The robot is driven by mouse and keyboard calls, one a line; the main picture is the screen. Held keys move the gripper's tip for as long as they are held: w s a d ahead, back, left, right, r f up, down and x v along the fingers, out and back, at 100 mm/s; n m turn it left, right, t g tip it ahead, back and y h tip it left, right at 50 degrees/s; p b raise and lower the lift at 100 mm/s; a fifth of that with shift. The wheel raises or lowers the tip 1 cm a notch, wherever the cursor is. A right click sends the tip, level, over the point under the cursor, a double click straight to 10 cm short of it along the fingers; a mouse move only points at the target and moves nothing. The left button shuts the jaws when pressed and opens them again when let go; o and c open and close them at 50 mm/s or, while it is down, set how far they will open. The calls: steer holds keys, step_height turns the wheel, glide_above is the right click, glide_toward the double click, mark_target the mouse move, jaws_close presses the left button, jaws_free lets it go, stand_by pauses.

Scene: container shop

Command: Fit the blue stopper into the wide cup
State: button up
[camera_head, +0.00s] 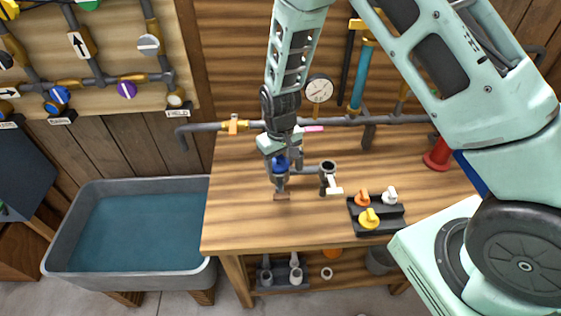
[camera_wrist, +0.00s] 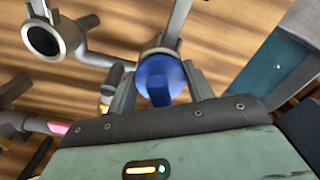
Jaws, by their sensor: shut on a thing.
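The blue stopper (camera_head: 281,164) is between the fingers of my gripper (camera_head: 283,157), which is shut on it. In the wrist view the stopper (camera_wrist: 158,76) shows as a round blue body with a narrow grip between both fingers (camera_wrist: 160,95). It is at the mouth of the left grey cup (camera_head: 280,176) of a pipe fitting on the bench. Only part of that cup's rim shows behind it, so I cannot tell whether it is seated. The other cup (camera_head: 327,168) is open and empty, with a dark mouth (camera_wrist: 42,40). I cannot tell which cup is wider.
A black stand (camera_head: 377,222) with orange, white and yellow stoppers is to the right on the wooden bench (camera_head: 235,225). A pressure gauge (camera_head: 319,90) and a grey pipe run along the back. A water-filled trough (camera_head: 60,240) stands left. The front left bench top is clear.

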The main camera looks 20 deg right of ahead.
steer(key=shift+s+f, duration=0.35)
steer(key=shift+f, duration=0.55)
steer(key=o, duration=1.1)
steer(key=shift+a, duration=0.1)
steer(key=shift+c, duration=0.2)
steer(key=shift+w+r, duration=0.1)
steer(key=shift+r, duration=0.2)
step_height(320, 180, up, 19)
steer(key=b, duration=0.4)
steer(key=shift+f, duration=0.2)
